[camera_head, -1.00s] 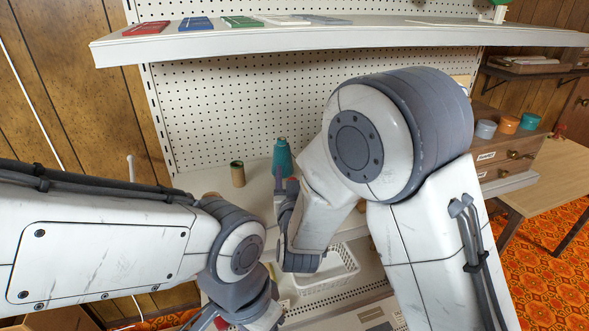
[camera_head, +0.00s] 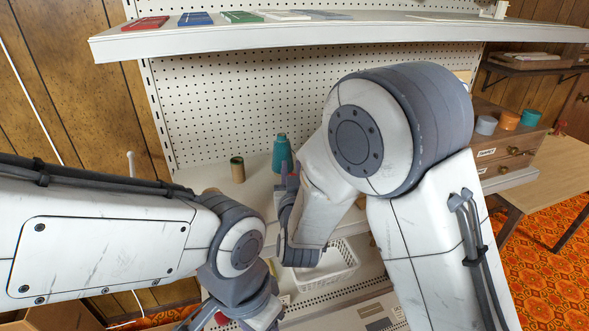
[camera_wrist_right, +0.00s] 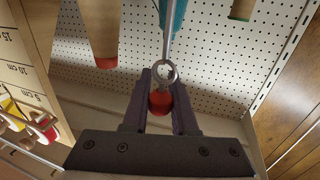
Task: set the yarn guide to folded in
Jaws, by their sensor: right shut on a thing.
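In the right wrist view, a thin metal rod ends in a metal ring (camera_wrist_right: 166,73), with a red knob (camera_wrist_right: 160,102) just below it; I take this to be the yarn guide. My right gripper (camera_wrist_right: 160,88) has its dark fingers shut on the red knob, with the ring at the fingertips. In the head view my right gripper (camera_head: 289,178) is in front of a teal yarn cone (camera_head: 281,152), partly hidden by my arm. My left gripper (camera_head: 232,318) is at the bottom edge, its fingertips cut off or unclear.
A brown spool (camera_head: 237,170) stands on the lower white shelf left of the cone. A white basket (camera_head: 335,270) sits below. An upper shelf (camera_head: 300,38) crosses above, with flat coloured packs. Wooden drawers (camera_head: 510,155) stand right. A ruled strip (camera_wrist_right: 20,85) is left in the wrist view.

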